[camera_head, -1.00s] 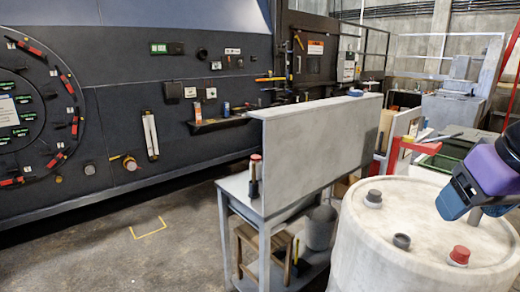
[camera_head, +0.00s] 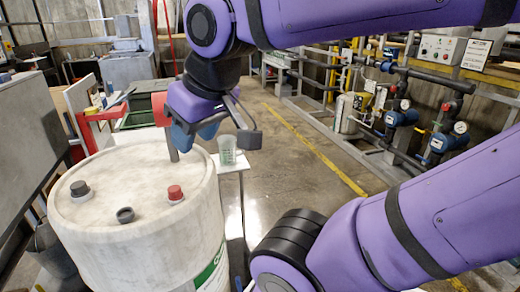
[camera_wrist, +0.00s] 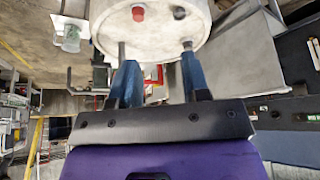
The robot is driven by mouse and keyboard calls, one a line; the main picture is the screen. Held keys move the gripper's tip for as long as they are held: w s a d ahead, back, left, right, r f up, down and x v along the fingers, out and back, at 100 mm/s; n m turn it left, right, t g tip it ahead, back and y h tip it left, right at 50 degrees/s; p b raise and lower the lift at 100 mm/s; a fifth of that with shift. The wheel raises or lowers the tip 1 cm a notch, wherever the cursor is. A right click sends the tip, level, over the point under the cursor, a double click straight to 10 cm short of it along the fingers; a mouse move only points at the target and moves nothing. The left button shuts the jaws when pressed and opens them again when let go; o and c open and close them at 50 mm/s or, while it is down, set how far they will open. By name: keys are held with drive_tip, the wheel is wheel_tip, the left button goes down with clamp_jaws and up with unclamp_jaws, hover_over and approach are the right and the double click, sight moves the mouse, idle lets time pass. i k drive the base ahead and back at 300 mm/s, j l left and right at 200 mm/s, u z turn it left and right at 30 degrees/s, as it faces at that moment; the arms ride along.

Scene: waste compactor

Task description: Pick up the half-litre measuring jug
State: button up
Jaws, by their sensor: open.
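The measuring jug (camera_head: 228,150) looks like a small, clear, greenish cup. It stands upright on a narrow white stand (camera_head: 236,163) just behind and right of the big white drum. In the wrist view the jug (camera_wrist: 71,38) is at the upper left, outside the space between the fingers. My gripper (camera_head: 183,145) is open, with blue fingers and grey tips, over the drum's far edge and left of the jug. In the wrist view my gripper (camera_wrist: 155,48) has nothing between its tips.
The white drum (camera_head: 130,235) fills the lower left, with black, grey and red caps on its top. A grey panel (camera_head: 25,130) stands at the left. Open floor (camera_head: 300,160) lies right of the jug, with a yellow line. Pipes and blue pumps (camera_head: 400,118) stand at the right.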

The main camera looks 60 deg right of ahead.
sight(228, 156)
drive_tip(key=z, duration=1.2)
drive_tip(key=k+l, duration=0.1)
drive_tip(key=l, duration=0.4)
drive_tip(key=i+l+u, duration=0.1)
drive_tip(key=l+u, duration=0.35)
drive_tip(key=l, duration=0.65)
drive_tip(key=k+l+u, duration=0.1)
drive_tip(key=l+u, duration=0.3)
drive_tip(key=l, duration=0.65)
drive_tip(key=i+l+u, duration=0.35)
drive_tip(key=l, duration=0.3)
drive_tip(key=i+l+u, duration=0.15)
drive_tip(key=l, duration=0.25)
drive_tip(key=i+l+u, duration=0.15)
drive_tip(key=l, duration=0.25)
drive_tip(key=i+l+u, duration=0.15)
drive_tip(key=l, duration=0.25)
drive_tip(key=i+l+u, duration=0.1)
drive_tip(key=i+l, duration=0.2)
drive_tip(key=i, duration=0.1)
